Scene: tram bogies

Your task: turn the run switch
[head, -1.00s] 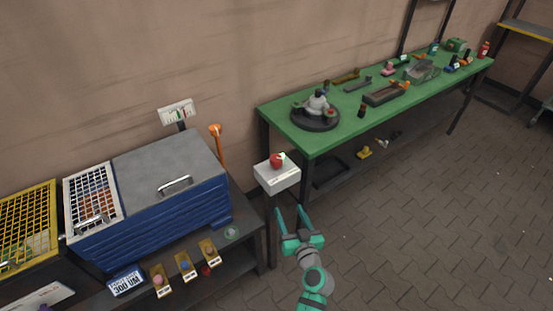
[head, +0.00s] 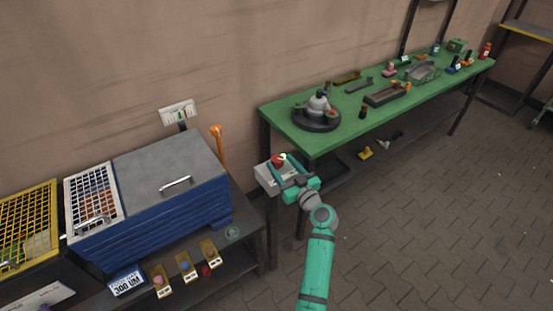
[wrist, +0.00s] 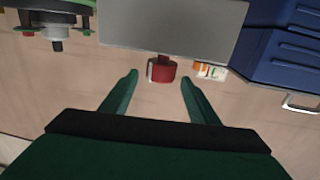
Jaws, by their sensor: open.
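A red knob (head: 278,160) sits on a small pale box (head: 264,177) on a post between the blue machine and the green bench. No label that I can read names it as the run switch. I cannot tell whether a finger touches the knob.
The blue machine (head: 150,210) with a grey lid stands left. Several yellow blocks with coloured knobs (head: 185,266) sit in front of it. An orange-topped post (head: 217,140) stands behind. The green bench (head: 340,130) with parts is right. Paved floor (head: 430,220) is clear.

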